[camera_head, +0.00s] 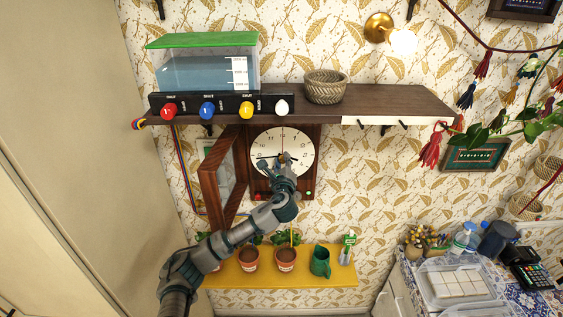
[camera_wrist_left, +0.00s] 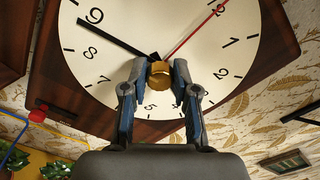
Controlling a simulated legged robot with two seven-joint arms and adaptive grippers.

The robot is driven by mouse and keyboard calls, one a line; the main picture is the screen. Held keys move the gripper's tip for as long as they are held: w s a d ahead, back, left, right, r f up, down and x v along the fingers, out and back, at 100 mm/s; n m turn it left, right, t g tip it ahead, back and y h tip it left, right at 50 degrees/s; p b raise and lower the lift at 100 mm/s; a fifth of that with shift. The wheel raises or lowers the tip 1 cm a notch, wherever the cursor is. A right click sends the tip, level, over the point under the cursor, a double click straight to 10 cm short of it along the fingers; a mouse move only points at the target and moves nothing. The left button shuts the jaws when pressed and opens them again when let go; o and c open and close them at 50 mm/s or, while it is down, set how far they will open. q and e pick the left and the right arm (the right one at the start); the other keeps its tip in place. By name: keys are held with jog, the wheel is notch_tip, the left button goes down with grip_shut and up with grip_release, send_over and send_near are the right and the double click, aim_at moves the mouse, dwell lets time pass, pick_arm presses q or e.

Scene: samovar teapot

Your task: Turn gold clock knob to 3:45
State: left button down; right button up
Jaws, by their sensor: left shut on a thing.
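The round white clock (camera_head: 300,143) hangs in a dark wooden case below a shelf. In the left wrist view its dial (camera_wrist_left: 130,35) fills the upper part. The gold knob (camera_wrist_left: 160,74) sits at the dial's centre. My left gripper (camera_head: 284,162) reaches up to the dial, and in the wrist view its two fingers (camera_wrist_left: 159,82) are closed on either side of the knob, touching it. A long black hand (camera_wrist_left: 118,38) points close to the 9. A thin red hand (camera_wrist_left: 197,29) points upward in the head view. No other hand can be made out. My right gripper is not shown.
The clock's wooden door (camera_head: 209,184) stands open to the left. Above is a shelf (camera_head: 380,100) with coloured knobs, a water tank (camera_head: 205,72) and a basket (camera_head: 325,87). Below, a yellow shelf (camera_head: 335,280) holds pots and a green watering can (camera_head: 320,261).

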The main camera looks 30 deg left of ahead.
pick_arm(q)
jog(key=shift+d+f+m, duration=0.1)
jog(key=shift+f+m, duration=0.45)
jog(key=shift+m, duration=0.15)
jog(key=c, duration=1.1)
grip_release()
jog(key=shift+o, duration=1)
jog(key=shift+r, duration=0.1)
jog(key=shift+w+r, duration=0.1)
jog(key=shift+s+r, duration=0.1)
jog(key=shift+s, duration=0.15)
jog(key=v, duration=1.1)
